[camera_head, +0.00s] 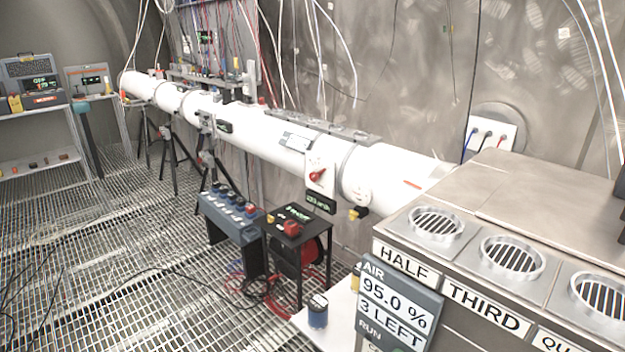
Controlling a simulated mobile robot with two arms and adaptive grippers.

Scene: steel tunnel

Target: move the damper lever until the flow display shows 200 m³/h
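A red lever (318,175), which looks like the damper lever, sits on a white plate (313,187) on the side of the long white pipe (262,137). The lever is tilted, its one end up to the right. Just below the plate is a small dark display (320,202) with green characters, likely the flow display. Its figures are too small to read surely. Neither of my grippers is in view, and nothing touches the lever.
A metal bench (540,200) with round grilles labelled HALF and THIRD fills the right front. An air panel (396,308) reads 95.0 % and 3 LEFT. A black stand (298,232) and a blue box (230,212) stand below the pipe. The grated floor (110,260) at left is mostly clear.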

